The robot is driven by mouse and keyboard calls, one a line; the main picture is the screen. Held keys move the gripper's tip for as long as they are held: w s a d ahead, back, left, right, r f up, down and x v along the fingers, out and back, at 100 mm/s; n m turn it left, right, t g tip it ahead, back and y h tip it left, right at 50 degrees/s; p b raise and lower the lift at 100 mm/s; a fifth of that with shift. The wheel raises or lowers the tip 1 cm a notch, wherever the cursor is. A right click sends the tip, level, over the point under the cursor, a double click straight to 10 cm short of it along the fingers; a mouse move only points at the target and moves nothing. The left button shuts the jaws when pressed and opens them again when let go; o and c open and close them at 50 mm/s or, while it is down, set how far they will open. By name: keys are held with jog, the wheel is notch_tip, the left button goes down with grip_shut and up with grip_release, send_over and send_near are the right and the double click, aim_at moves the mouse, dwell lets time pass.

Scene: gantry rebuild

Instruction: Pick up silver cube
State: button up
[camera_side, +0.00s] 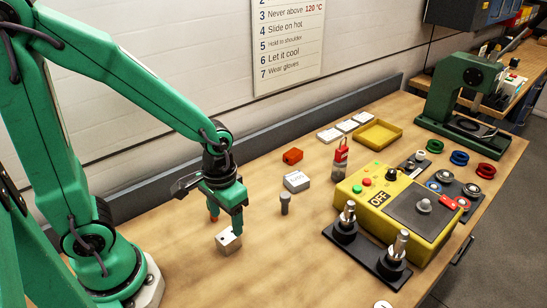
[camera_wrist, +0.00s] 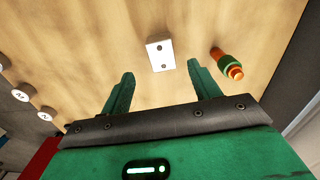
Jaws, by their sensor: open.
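The silver cube (camera_side: 229,241) is a small pale block with dark dots, sitting on the wooden bench. In the wrist view the cube (camera_wrist: 160,55) lies ahead of the fingertips, roughly midway between them. My gripper (camera_side: 228,213) is above the cube in the side view, its fingers pointing down and partly overlapping it. In the wrist view my gripper (camera_wrist: 165,82) has its two green fingers spread wide apart with nothing between them.
A green and orange part (camera_wrist: 227,64) lies right of the cube in the wrist view. A yellow control box (camera_side: 372,205) takes up the right.

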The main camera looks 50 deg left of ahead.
aim_at(228, 235)
jog(key=shift+f, duration=1.1)
jog(key=shift+f, duration=0.15)
jog(key=shift+a+f, duration=0.15)
jog(key=shift+f, duration=2.3)
jog(key=c, duration=1.2)
jog(key=shift+r, duration=0.25)
jog(key=shift+r, duration=4.8)
